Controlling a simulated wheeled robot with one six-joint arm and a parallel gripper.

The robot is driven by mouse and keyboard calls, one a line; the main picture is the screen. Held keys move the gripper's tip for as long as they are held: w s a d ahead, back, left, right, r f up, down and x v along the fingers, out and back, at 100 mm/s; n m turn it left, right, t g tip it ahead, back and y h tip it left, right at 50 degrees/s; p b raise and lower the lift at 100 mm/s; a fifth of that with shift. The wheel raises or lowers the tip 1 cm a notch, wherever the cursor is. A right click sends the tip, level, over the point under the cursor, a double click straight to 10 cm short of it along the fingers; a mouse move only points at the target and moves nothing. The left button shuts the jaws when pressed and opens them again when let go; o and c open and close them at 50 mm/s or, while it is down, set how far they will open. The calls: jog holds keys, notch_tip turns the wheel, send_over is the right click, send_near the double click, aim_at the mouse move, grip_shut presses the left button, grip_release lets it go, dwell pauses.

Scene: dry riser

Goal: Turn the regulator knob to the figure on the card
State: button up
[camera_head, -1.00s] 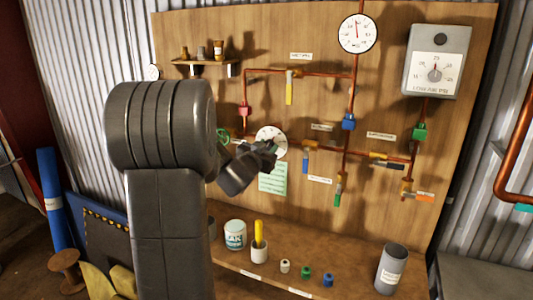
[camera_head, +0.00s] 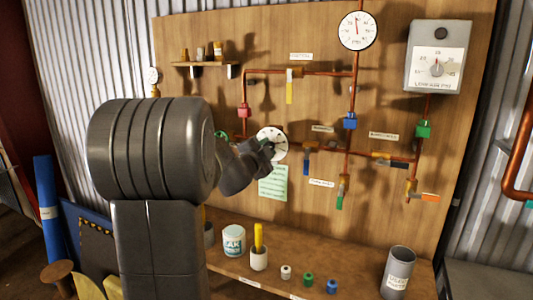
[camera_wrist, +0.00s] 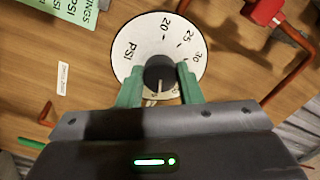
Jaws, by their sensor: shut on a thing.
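The regulator's white dial (camera_wrist: 137,50) fills the upper middle of the wrist view, marked PSI with 20, 25 and 30 readable. Its black knob (camera_wrist: 160,72) sits between the green fingers of my gripper (camera_wrist: 160,88), which are shut on it. A light line shows on the knob, pointing toward the lower edge of the dial; the figure there is partly hidden. In the head view the dial (camera_head: 268,138) is partly covered by my gripper (camera_head: 264,152). The green card (camera_head: 273,184) hangs below the dial; its figure is too small to read. Its edge also shows in the wrist view (camera_wrist: 72,8).
Copper pipes with coloured valves run across the board, close right of my gripper. A round gauge (camera_head: 358,30) is at the top and a grey low-air box (camera_head: 438,58) at the right. The shelf below holds a can (camera_head: 233,241), a cup (camera_head: 259,258) and a grey bin (camera_head: 397,272).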

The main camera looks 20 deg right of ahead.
jog(key=shift+m, duration=0.4)
jog(key=o, duration=1)
jog(key=b+v, duration=0.1)
jog(key=v, duration=1.3)
jog(key=shift+d, duration=0.1)
jog(key=p+x, duration=0.1)
jog(key=x, duration=1.2)
jog(key=shift+w+d, duration=0.3)
